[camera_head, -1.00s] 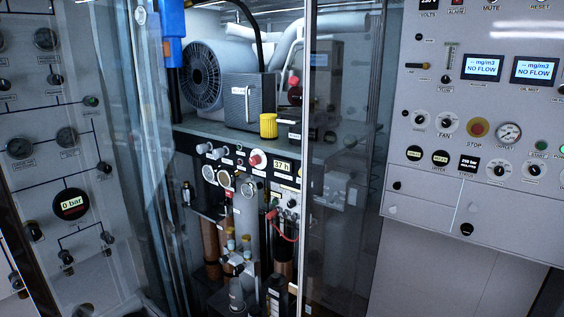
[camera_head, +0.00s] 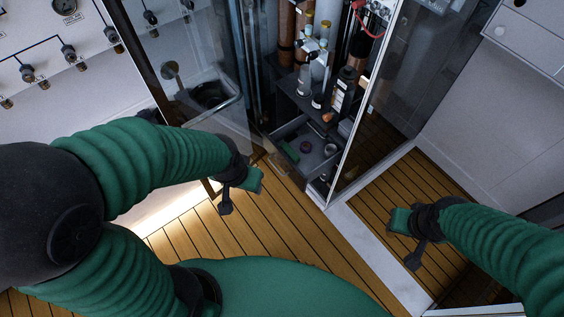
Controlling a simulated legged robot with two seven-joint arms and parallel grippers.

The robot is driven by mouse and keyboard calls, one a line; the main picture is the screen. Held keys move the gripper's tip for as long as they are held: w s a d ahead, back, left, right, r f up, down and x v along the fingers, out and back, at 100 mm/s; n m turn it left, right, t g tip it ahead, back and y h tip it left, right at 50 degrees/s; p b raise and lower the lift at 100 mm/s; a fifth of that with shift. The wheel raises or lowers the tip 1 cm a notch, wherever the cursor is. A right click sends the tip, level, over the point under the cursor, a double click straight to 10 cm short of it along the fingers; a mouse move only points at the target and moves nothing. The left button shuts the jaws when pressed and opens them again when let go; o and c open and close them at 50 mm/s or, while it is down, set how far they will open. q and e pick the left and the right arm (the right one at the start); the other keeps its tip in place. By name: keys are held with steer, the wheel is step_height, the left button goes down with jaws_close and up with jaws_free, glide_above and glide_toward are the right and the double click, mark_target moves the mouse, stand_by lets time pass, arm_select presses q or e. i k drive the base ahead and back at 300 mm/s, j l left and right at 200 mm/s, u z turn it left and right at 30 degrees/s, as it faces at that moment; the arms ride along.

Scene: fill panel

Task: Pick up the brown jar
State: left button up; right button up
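I cannot single out the brown jar with certainty. A dark bottle with a pale label (camera_head: 343,92) stands upright on the cabinet shelf, and its exact colour is hard to tell. A small dark purplish round item (camera_head: 306,147) lies in the open grey drawer (camera_head: 280,138) below. My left gripper (camera_head: 240,193) is open and empty, in front of the cabinet and lower left of the drawer. My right gripper (camera_head: 403,243) is open and empty over the floor at the right, well apart from the bottle and drawer.
A glass door (camera_head: 385,80) stands right of the cabinet opening, with glass also at left. Brown cylinders (camera_head: 285,40) and small bottles crowd the cabinet. A green item (camera_head: 290,153) lies in the drawer. The wooden floor (camera_head: 270,225) is clear.

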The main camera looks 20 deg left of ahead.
mark_target(318, 101)
steer(key=i+j+u, duration=0.1)
steer(key=i+u, duration=0.15)
steer(key=u, duration=0.15)
steer(key=i+u, duration=0.3)
steer(key=u, duration=0.15)
steer(key=i+l+u, duration=0.1)
steer(key=i+u, duration=0.15)
steer(key=u, duration=0.15)
steer(key=i+l, duration=0.15)
steer(key=i, duration=0.15)
steer(key=i+l, duration=0.15)
steer(key=i, duration=0.2)
